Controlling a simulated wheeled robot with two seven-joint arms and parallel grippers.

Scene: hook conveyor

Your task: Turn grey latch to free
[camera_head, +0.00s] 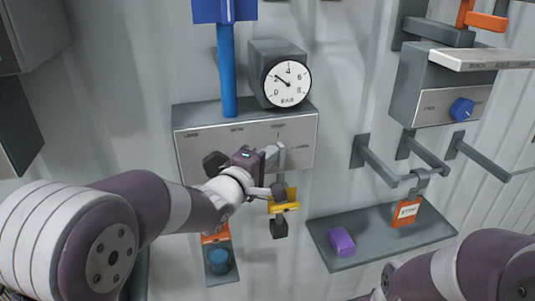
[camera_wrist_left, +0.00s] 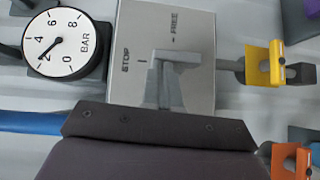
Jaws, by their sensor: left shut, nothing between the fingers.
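The panel (camera_head: 246,134) carries STOP and FREE marks. In the left wrist view the panel (camera_wrist_left: 200,25) shows a grey latch (camera_wrist_left: 175,57) in front of these marks. STOP is to its left and FREE above it. I cannot tell exactly which mark it points to. In the head view the grey latch (camera_head: 281,157) is at the panel's lower right, partly behind my left gripper. My left gripper (camera_head: 270,160) is shut and empty, close to the latch; contact is unclear. Its fingertips are not clear in the wrist view. My right gripper is outside the view.
A yellow clip (camera_head: 286,201) hangs below the panel, near my left gripper. A gauge (camera_head: 287,83) and blue post (camera_head: 227,75) stand above. A shelf (camera_head: 350,258) with a purple block (camera_head: 342,241) and several hooks are at right. An orange piece (camera_head: 215,237) is below.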

